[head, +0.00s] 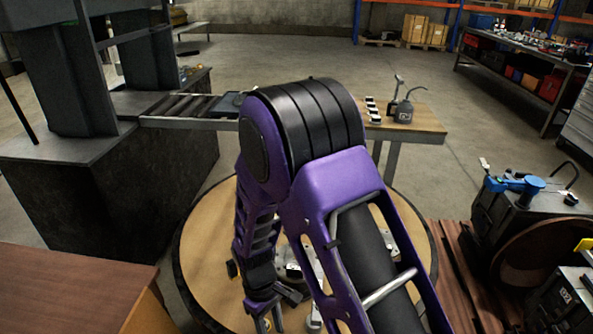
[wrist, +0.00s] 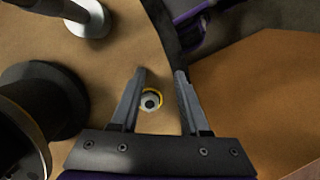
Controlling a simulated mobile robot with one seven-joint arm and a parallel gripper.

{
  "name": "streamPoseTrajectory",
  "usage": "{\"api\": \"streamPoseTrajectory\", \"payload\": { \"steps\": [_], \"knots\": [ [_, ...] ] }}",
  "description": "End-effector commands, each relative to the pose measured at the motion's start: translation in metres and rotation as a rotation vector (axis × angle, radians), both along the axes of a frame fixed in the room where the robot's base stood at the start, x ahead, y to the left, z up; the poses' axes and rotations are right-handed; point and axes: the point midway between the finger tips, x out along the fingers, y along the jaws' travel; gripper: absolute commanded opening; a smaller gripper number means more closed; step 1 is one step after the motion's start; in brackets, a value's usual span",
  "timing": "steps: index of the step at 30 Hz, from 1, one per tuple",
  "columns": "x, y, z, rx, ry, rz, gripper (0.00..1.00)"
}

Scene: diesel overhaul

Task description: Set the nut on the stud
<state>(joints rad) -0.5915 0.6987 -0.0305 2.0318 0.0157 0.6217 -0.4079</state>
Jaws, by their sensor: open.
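A small round grey metal piece with a dark centre and a yellow rim, which looks like the nut (wrist: 150,101), sits on the round wooden table top in the wrist view. My gripper (wrist: 161,72) is open, with one finger on each side of this piece in the picture. The piece is closer to the left finger, and I cannot tell whether they touch. In the head view my gripper (head: 268,318) is low over the round table, partly cut off by the bottom edge. I cannot make out the stud for certain in either view.
A pale metal post with a flanged foot (wrist: 88,22) and a large dark flanged cylinder (wrist: 45,100) stand left of my gripper. The round table (head: 205,250) has a dark rim. A bench with an oil can (head: 404,112) is behind; a dark machine (head: 505,205) stands right.

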Motion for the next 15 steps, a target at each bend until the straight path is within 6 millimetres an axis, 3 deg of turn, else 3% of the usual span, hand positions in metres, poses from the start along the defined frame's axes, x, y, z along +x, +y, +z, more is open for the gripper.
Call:
{"api": "streamPoseTrajectory", "payload": {
  "steps": [1, 15],
  "knots": [
    [0.042, 0.034, 0.072, 0.126, -0.171, 0.003, 0.57],
    [0.041, 0.034, 0.030, 0.122, -0.170, 0.009, 0.57]
  ]
}}
